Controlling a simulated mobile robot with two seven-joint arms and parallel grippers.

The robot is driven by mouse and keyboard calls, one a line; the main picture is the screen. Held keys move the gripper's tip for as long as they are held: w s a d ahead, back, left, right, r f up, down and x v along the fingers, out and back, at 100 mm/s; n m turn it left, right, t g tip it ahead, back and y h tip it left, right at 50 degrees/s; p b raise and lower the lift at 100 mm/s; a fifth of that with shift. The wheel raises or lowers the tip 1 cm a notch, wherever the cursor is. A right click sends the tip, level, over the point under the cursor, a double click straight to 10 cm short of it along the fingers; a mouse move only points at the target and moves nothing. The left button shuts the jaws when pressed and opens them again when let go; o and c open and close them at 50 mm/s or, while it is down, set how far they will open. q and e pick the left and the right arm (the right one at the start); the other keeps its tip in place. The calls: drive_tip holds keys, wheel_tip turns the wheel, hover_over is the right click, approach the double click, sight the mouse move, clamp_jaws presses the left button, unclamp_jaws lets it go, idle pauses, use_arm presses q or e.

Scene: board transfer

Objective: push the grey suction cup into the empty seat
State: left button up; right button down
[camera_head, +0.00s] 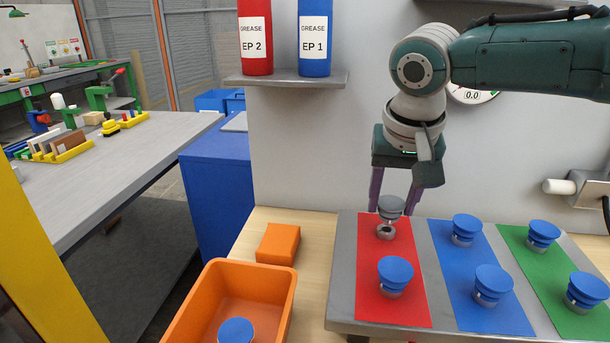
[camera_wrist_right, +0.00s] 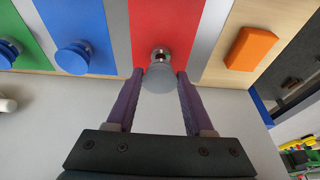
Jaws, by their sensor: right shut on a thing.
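The grey suction cup (camera_head: 390,206) is between the fingers of my right gripper (camera_head: 392,205), at the far end of the red strip. The gripper points down and is shut on it. Just below the cup is the empty seat (camera_head: 386,232), a small metal fitting on the red strip. In the right wrist view the grey cup (camera_wrist_right: 159,78) sits between the purple fingertips (camera_wrist_right: 163,80), and the seat (camera_wrist_right: 160,53) shows right beside it, partly covered. I cannot tell whether cup and seat touch. My left gripper is not in view.
Blue cups stand on the red (camera_head: 395,272), blue (camera_head: 466,228) and green (camera_head: 543,234) strips of the grey board (camera_head: 343,290). An orange bin (camera_head: 278,311) holding a blue cup (camera_head: 236,331) and an orange block (camera_head: 278,244) lie left. A wall is close behind.

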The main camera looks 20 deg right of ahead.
drive_tip(key=shift+r, duration=0.1)
idle(0.3)
drive_tip(key=shift+p, duration=0.4)
idle(0.4)
drive_tip(key=shift+p, duration=0.3)
idle(0.4)
drive_tip(key=shift+p, duration=0.4)
drive_tip(key=shift+f+b, duration=0.35)
drive_tip(key=shift+f, duration=0.15)
